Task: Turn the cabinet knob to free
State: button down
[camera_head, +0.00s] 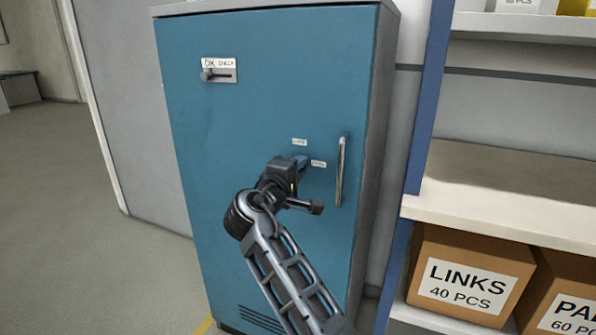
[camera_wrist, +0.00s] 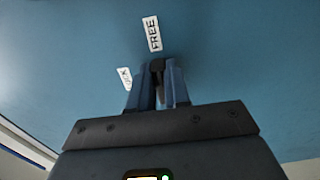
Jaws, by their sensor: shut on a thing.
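The blue cabinet (camera_head: 200,130) stands upright with its door shut. My gripper (camera_head: 299,161) reaches the middle of the door, left of the handle. In the wrist view, the fingers of my gripper (camera_wrist: 158,80) are closed on a small dark knob (camera_wrist: 157,66). Only the knob's end shows between the fingertips, and I cannot tell where it points. A white FREE label (camera_wrist: 152,33) is just above the knob. A second white label (camera_wrist: 125,78) is to the left, partly hidden by a finger. In the head view, my gripper hides the knob.
A metal handle (camera_head: 340,170) is upright close to the right of my gripper. An OK/CHECK slider plate (camera_head: 219,70) is high on the door. A shelf (camera_head: 500,207) with boxes, one marked LINKS (camera_head: 470,280), stands to the right. Open floor (camera_head: 90,230) lies to the left.

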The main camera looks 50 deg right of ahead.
dwell(0.3)
jog(key=c, duration=1.1)
grip_release()
jog(key=shift+v, duration=3.9)
